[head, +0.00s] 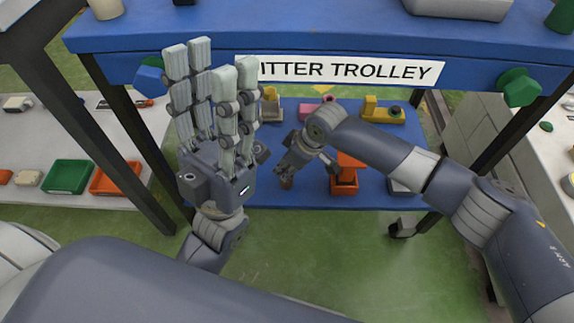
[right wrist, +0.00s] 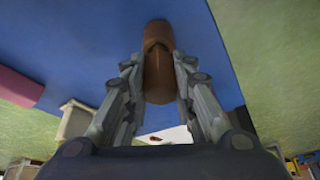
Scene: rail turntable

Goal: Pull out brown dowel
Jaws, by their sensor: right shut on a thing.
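The brown dowel (right wrist: 157,70) is between the fingers of my right gripper (right wrist: 158,62) in the right wrist view, with its far end against the blue shelf behind it. I cannot tell whether that end touches the shelf. In the head view the dowel (head: 286,183) shows only as a small brown piece below my right gripper (head: 287,172), over the front of the lower blue shelf. My right gripper is shut on it. My left gripper (head: 212,68) is empty, with its fingers spread and pointing up in front of the trolley.
The blue lower shelf (head: 300,196) also holds an orange block (head: 347,178), a yellow piece (head: 383,112), a pink piece (head: 318,111) and a beige piece (head: 271,106). The trolley's top deck (head: 300,32) and sign (head: 345,70) overhang it. Green floor in front is clear.

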